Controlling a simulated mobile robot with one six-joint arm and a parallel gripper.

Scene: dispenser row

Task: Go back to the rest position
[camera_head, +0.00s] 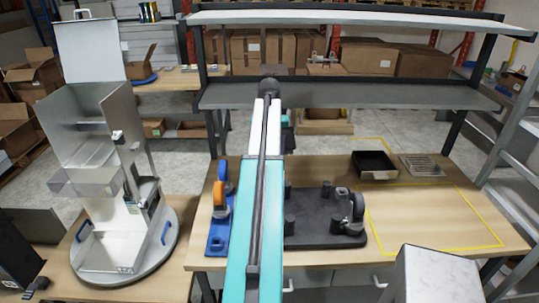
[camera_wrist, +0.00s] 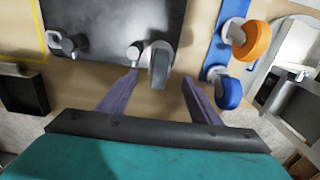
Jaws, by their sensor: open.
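My gripper (camera_wrist: 160,77) is open, with its two dark fingers spread apart and nothing held between them in the wrist view. My teal arm stretches forward over the workbench in the head view, where I cannot make out the fingers. A black plate (camera_head: 325,229) with a grey-rimmed wheel (camera_head: 355,206) lies on the bench right of my arm. A blue holder (camera_head: 219,236) with an orange wheel and a blue wheel lies left of my arm. In the wrist view, the grey wheel (camera_wrist: 160,62) and the orange wheel (camera_wrist: 250,41) appear beyond the fingers.
A two-level shelf (camera_head: 350,95) spans the back of the bench. A black tray (camera_head: 374,166) and a metal grille (camera_head: 422,165) sit at the back right. A yellow outline (camera_head: 436,185) encloses mostly bare bench. A metal dispenser (camera_head: 95,120) stands left on a round base.

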